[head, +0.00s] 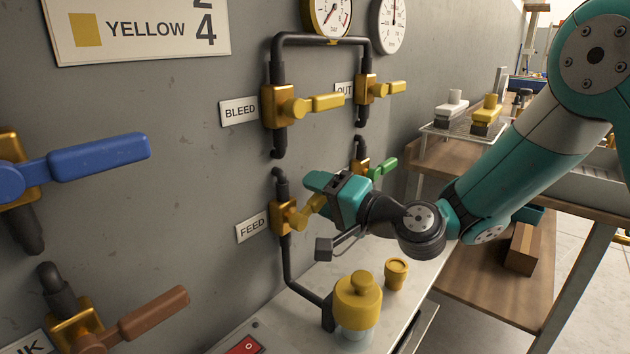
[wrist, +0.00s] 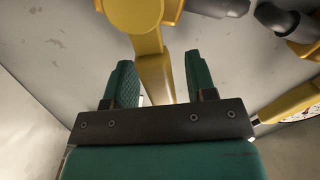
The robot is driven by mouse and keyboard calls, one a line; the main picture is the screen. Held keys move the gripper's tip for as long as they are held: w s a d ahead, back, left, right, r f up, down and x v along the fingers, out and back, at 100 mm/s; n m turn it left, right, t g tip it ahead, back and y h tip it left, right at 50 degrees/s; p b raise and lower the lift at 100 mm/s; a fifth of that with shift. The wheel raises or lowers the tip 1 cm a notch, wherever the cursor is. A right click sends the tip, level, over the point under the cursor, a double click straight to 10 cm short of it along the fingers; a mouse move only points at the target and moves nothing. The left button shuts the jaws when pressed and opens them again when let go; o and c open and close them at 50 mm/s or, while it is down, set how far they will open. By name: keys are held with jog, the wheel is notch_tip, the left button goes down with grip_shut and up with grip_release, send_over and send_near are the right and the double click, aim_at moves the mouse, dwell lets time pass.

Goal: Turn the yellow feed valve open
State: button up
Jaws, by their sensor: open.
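The yellow feed valve has a brassy body (head: 284,217) on the grey panel, beside the FEED label (head: 252,226). Its yellow lever (head: 306,211) points out to the right, and its far end is hidden by my gripper (head: 318,193). In the wrist view the yellow lever (wrist: 155,75) runs between the two green fingers of my gripper (wrist: 163,80). The fingers are open, one on each side of it, with a gap visible on the right. I cannot tell whether the left finger touches the lever.
Above are the yellow BLEED lever (head: 325,102) and another yellow lever (head: 392,87) by OUT. A green lever (head: 383,167) is just behind my gripper. Below stand a yellow-capped container (head: 358,296) and a small yellow cup (head: 396,273). Blue (head: 100,157) and brown (head: 155,312) levers are at left.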

jog(key=shift+w+a, duration=0.4)
jog(key=shift+a, duration=0.1)
grip_shut()
